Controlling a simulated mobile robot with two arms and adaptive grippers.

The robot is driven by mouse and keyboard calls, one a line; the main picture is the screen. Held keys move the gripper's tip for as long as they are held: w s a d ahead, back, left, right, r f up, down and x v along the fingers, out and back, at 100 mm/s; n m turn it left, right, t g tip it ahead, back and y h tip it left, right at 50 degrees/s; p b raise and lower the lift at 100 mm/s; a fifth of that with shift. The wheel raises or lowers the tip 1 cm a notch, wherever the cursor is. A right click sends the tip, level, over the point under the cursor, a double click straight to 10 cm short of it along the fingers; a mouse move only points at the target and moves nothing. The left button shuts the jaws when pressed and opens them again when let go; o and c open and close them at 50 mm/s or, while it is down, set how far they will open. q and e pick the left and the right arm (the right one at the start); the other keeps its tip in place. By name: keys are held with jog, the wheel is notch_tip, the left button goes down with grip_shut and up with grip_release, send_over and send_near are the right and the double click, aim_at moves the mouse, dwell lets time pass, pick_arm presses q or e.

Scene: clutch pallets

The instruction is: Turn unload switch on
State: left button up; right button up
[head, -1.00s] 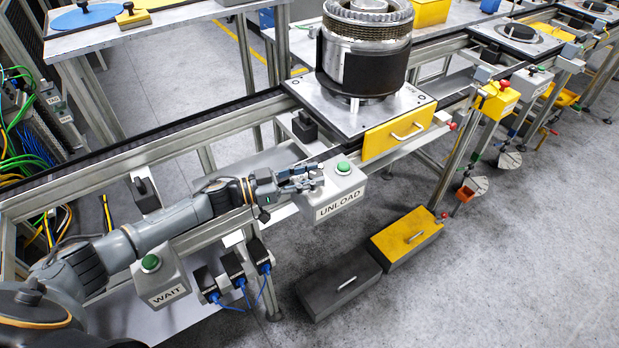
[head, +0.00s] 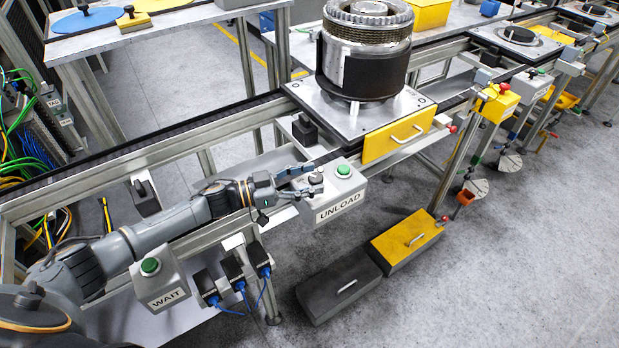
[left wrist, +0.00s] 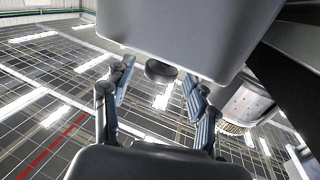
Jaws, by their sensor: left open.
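The grey UNLOAD box (head: 338,205) hangs on the front rail of the conveyor. It has a green button (head: 343,170) on top and a small dark knob (head: 316,178) on its left part. My left gripper (head: 308,180) is open, with its fingertips at the knob, one on each side. In the left wrist view the dark knob (left wrist: 160,71) sticks out of the grey box (left wrist: 190,30) between the two spread fingers (left wrist: 158,86). Gaps show between knob and fingers there. I cannot tell which way the switch is set. My right gripper is not in view.
A grey WAIT box (head: 162,285) with a green button stands below my left forearm. Blue-plugged connectors (head: 235,272) hang beside it. A pallet (head: 345,125) carrying a large metal clutch part (head: 365,60) sits on the conveyor behind the UNLOAD box.

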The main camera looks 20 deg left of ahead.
pick_arm(q)
jog(key=v, duration=1.1)
jog(key=shift+s+a, duration=0.2)
jog(key=shift+a, duration=0.1)
